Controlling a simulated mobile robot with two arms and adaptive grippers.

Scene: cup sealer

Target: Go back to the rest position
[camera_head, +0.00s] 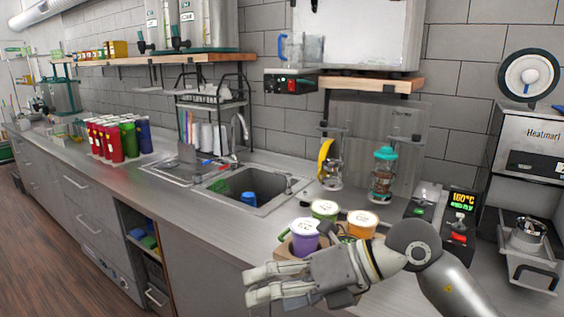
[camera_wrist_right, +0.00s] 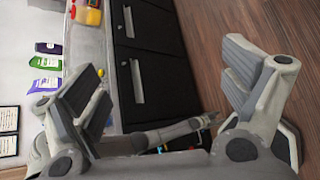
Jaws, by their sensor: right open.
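My right gripper (camera_head: 250,285) reaches over the front edge of the counter in the head view, fingers toward the left. It is open and empty; its two fingers also stand wide apart in the right wrist view (camera_wrist_right: 163,78), with drawers and floor behind the gap. A cup carrier (camera_head: 285,250) stands on the counter just behind it, partly hidden by my gripper and wrist. My left gripper cannot be made out in either view.
A sink (camera_head: 250,190) with a blue cup (camera_head: 249,199) lies behind. The cup sealer (camera_head: 531,237) and a control box showing 160°C (camera_head: 461,216) stand to the right. Red, green and blue cups (camera_head: 118,138) stand at left. The floor (camera_head: 45,240) at left is clear.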

